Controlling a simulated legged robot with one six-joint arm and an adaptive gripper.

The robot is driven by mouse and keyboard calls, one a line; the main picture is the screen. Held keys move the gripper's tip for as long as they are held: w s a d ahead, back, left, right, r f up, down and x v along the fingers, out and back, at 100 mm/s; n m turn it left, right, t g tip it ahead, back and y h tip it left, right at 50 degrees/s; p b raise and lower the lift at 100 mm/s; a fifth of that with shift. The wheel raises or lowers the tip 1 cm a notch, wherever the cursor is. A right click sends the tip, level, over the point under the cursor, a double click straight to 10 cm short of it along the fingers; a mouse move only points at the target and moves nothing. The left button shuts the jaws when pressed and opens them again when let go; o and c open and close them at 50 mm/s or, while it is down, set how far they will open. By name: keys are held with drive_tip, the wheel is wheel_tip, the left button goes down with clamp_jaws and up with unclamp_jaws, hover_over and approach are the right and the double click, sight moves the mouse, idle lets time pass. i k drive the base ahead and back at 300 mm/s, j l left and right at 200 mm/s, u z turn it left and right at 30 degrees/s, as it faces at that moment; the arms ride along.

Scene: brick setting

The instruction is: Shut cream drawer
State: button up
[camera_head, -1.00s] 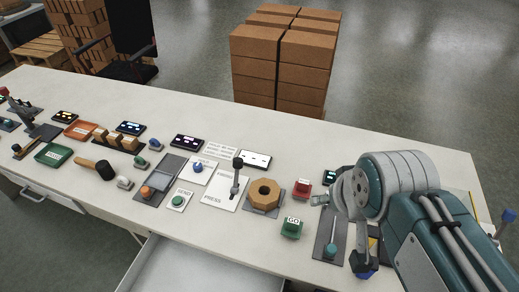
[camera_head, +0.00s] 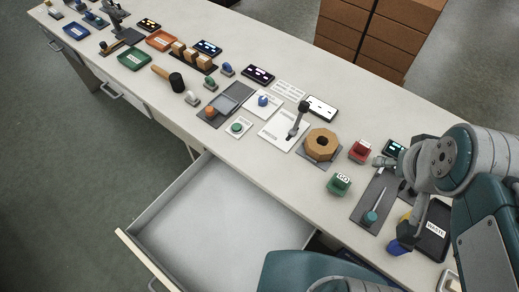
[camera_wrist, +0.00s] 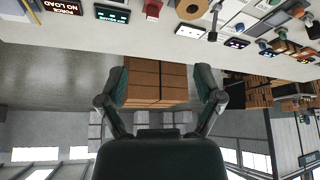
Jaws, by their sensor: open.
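The cream drawer (camera_head: 131,248) stands pulled out from the front of the long bench, in the lower middle of the head view. Its pale interior looks empty, and its cream front edge runs along the lower left. Part of its right side is hidden behind a teal arm part of mine. My gripper (camera_wrist: 162,82) shows in the wrist view with its two fingers spread wide and nothing between them. In the head view my arm is at the right, over the bench's right end, apart from the drawer; the fingers cannot be made out clearly there.
Another closed drawer with a handle (camera_head: 112,91) is at the left. Stacked brick-coloured boxes (camera_head: 375,35) stand behind. The floor left of the open drawer is clear.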

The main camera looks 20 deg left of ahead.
sight(213, 229)
drive_tip(key=k+j, duration=0.1)
drive_tip(key=k, duration=0.2)
drive_tip(key=k+j, duration=0.1)
drive_tip(key=k, duration=0.2)
drive_tip(key=k+u, duration=0.1)
drive_tip(key=u, duration=2.15)
